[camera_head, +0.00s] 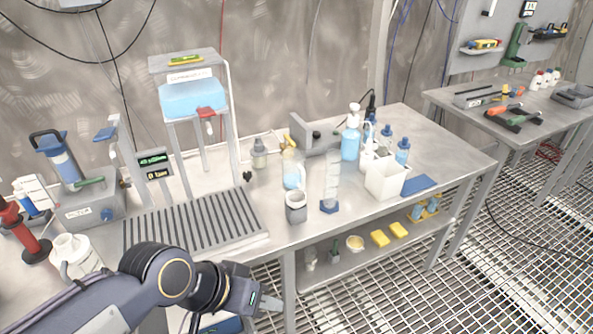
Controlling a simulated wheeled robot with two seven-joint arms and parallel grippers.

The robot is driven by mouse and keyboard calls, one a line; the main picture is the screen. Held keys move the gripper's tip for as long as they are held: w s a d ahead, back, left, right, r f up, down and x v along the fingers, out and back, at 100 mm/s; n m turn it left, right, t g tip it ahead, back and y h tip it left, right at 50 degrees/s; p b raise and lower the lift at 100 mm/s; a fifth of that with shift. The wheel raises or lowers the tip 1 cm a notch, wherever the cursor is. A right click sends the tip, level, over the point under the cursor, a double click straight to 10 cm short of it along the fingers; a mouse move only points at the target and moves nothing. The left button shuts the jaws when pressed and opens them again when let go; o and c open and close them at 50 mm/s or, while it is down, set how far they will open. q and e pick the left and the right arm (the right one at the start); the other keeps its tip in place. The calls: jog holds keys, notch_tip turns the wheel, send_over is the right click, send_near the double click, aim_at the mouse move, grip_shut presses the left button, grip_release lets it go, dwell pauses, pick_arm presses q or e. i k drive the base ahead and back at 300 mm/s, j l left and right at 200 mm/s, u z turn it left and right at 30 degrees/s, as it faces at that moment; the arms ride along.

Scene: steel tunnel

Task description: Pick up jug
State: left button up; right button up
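A clear jug-like vessel (292,172) with some blue liquid stands upright on the steel bench, behind a small grey cup (296,208). A white jug-shaped container (76,255) stands at the left front of the bench, partly behind my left arm. I cannot tell for sure which of them is the jug. My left gripper (268,303) is low in front of the bench's front edge, apart from both vessels. Its fingers are seen from the side and the gap between them does not show. My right gripper is not in view.
A ribbed drain tray (193,226) sits under a stand with a blue tank (192,97). A measuring cylinder (332,180), a white box (386,180) and several bottles crowd the bench's middle. A lower shelf (350,262) holds yellow sponges.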

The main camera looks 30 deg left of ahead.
aim_at(293, 159)
jog(key=i+u, duration=0.1)
jog(key=u, duration=0.35)
jog(key=i+u, duration=0.1)
jog(key=u, duration=0.75)
jog(key=i+l+u, duration=0.1)
jog(key=u, duration=0.3)
jog(key=i+l+u, duration=0.1)
jog(key=u, duration=0.35)
jog(key=i+l, duration=0.15)
jog(key=l, duration=0.15)
jog(key=i+l, duration=0.15)
jog(key=l, duration=0.15)
jog(key=i+l, duration=0.15)
jog(key=l, duration=0.15)
jog(key=u, duration=0.05)
